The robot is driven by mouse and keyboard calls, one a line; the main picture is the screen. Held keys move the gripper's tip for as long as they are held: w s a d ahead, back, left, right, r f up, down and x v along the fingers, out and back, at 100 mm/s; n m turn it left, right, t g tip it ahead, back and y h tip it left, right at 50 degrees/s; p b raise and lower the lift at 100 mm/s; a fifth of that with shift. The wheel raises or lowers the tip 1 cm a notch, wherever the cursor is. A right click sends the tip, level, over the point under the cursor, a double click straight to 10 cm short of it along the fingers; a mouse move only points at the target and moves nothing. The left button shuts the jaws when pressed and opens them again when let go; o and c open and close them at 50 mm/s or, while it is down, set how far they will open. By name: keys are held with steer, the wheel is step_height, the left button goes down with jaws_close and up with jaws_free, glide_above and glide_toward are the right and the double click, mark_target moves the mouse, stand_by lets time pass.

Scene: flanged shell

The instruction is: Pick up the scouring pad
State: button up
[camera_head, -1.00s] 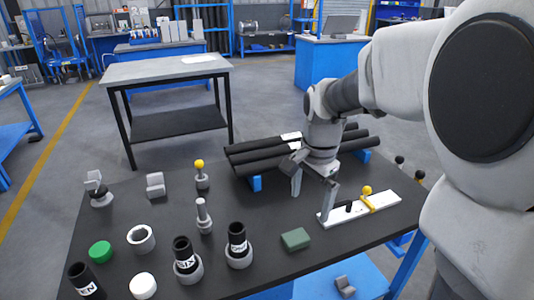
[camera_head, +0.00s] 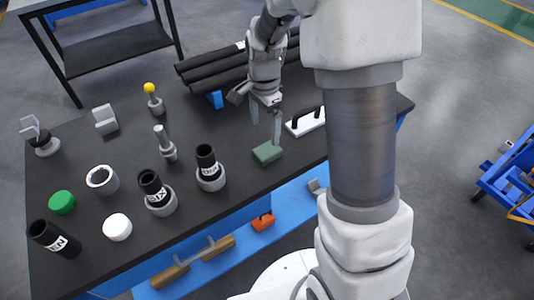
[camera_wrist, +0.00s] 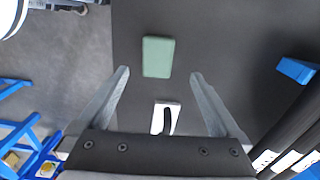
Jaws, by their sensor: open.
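The scouring pad (camera_head: 267,153) is a flat green block lying on the dark tabletop (camera_head: 225,136), close to its front edge. In the wrist view the pad (camera_wrist: 158,57) lies flat, beyond the fingertips and roughly centred between their lines. My gripper (camera_head: 265,122) hangs just above and behind the pad in the head view, its fingers pointing down. In the wrist view the two fingers (camera_wrist: 159,74) are spread wide apart with nothing between them. The pad is not held.
A white plate with a black handle (camera_head: 305,121) lies right of the pad. Black pipes (camera_head: 215,72) rest on blue supports behind. Black cylinders in grey rings (camera_head: 208,165), a white disc (camera_head: 117,227) and a green disc (camera_head: 62,202) stand left. A lower blue shelf (camera_head: 285,205) holds small items.

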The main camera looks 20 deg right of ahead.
mark_target(267, 150)
step_height(267, 150, down, 3)
steer(key=f, duration=0.2)
steer(key=f+b, duration=0.1)
steer(key=f, duration=0.1)
steer(key=shift+s+d+f, duration=0.1)
steer(key=shift+s+d, duration=0.05)
steer(key=shift+d, duration=0.15)
steer(key=shift+f, duration=0.5)
steer(key=c, duration=1.4)
steer(key=shift+r, duration=0.45)
steer(key=r, duration=0.4)
steer(key=shift+d+p, duration=0.3)
steer(key=shift+p, duration=0.1)
steer(key=s+d+r, duration=0.4)
steer(key=d+r, duration=0.2)
steer(key=d, duration=0.4)
steer(key=shift+s+p, duration=0.25)
steer(key=shift+p, duration=0.1)
steer(key=shift+d+r, duration=0.1)
